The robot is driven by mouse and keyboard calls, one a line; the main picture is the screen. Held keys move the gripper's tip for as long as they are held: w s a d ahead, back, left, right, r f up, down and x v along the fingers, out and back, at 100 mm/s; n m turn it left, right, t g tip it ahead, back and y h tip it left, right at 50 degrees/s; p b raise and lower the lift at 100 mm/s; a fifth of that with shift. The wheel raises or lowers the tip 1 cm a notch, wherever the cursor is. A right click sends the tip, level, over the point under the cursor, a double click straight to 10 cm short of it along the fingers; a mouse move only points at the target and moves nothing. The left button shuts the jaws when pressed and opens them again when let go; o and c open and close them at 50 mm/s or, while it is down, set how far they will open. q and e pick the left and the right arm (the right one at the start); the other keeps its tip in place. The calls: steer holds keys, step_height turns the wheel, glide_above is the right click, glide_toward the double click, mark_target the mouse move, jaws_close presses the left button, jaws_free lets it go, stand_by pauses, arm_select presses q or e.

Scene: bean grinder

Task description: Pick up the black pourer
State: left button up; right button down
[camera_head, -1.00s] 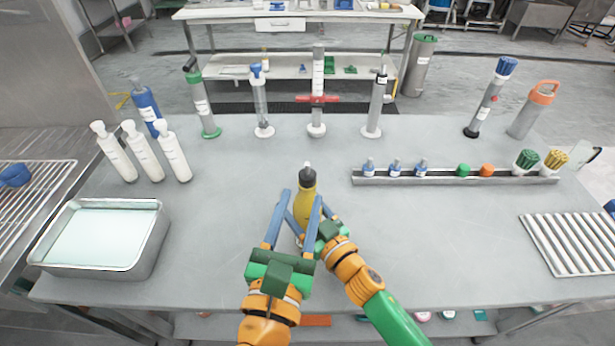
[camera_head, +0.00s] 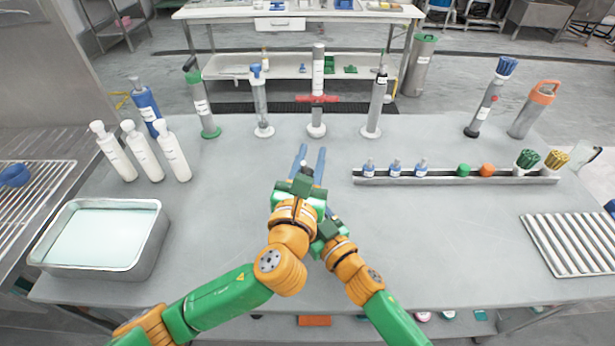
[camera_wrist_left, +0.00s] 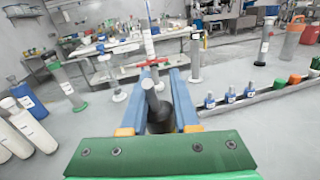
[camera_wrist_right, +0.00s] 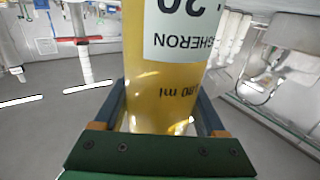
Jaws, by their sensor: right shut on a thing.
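The black pourer (camera_wrist_left: 158,122) tops a yellow bottle (camera_wrist_right: 165,95) with a white label. In the left wrist view its dark body and spout stand between the two blue fingers of my left gripper (camera_wrist_left: 157,72). My left gripper (camera_head: 311,147) is open around the pourer; I cannot tell if the fingers touch it. In the head view my left gripper hides nearly all of the pourer and bottle. My right gripper (camera_wrist_right: 163,105) is shut on the yellow bottle, one finger on each side.
A metal rack (camera_head: 456,180) with small bottles and caps stands to the right. Several upright cylinders, including a green-topped one (camera_head: 203,105), line the back edge. White bottles (camera_head: 143,152) and a metal tray (camera_head: 150,240) are on the left. A ribbed tray (camera_head: 570,244) lies at right.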

arm_select(q)
steer(key=shift+f, duration=0.1)
jaws_close()
